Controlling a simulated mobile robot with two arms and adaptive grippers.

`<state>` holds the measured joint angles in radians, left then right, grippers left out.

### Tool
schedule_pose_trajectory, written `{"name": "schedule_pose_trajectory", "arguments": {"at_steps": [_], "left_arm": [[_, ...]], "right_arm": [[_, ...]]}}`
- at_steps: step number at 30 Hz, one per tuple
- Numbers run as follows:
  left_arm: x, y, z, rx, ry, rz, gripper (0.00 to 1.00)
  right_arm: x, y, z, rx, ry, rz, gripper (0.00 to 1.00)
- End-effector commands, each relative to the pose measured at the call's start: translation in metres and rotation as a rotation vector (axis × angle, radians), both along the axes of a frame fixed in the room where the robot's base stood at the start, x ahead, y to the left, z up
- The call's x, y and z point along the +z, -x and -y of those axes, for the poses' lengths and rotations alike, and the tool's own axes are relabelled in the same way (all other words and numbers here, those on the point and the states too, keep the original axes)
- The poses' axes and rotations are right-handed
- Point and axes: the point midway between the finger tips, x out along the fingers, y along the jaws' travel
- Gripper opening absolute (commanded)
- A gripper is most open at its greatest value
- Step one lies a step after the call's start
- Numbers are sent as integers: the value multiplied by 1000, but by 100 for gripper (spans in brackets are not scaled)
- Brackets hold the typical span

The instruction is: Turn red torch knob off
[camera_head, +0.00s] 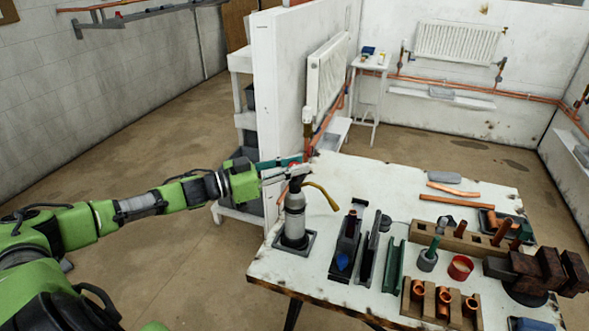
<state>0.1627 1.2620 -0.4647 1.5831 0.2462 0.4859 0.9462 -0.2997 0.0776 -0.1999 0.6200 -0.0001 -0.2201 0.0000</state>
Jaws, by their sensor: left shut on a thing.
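The torch stands upright on a dark square base (294,242) at the near left corner of the white workbench. It has a grey cylinder (294,220) and a curved brass burner tube (325,194) pointing right. My left gripper (289,171) reaches in from the left at the torch's top and is shut on the torch knob. Only a small reddish spot shows between the fingers; most of the knob is hidden by them, so its turned position cannot be told. My right gripper is not in view.
The workbench (340,180) holds a dark tool tray (346,245), a green channel (394,265), a red tin (460,267), wooden blocks with copper fittings (440,304) and a vise (540,272). A white partition (285,80) stands behind the torch. The bench's back middle is fairly clear.

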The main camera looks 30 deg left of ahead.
Motion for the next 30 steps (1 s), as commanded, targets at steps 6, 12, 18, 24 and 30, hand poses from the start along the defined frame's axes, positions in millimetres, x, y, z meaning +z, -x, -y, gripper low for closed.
{"name": "schedule_pose_trajectory", "arguments": {"at_steps": [6,12,18,24,30], "left_arm": [[0,0,0,-6,1,-2,0],[-1,0,1,-7,1,-2,0],[-1,0,1,-6,1,-1,39],[0,0,1,-6,1,-1,39],[-2,7,-3,-5,-1,-4,39]], "right_arm": [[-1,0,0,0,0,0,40],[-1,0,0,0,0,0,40],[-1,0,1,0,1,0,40],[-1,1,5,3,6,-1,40],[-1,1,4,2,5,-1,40]]}}
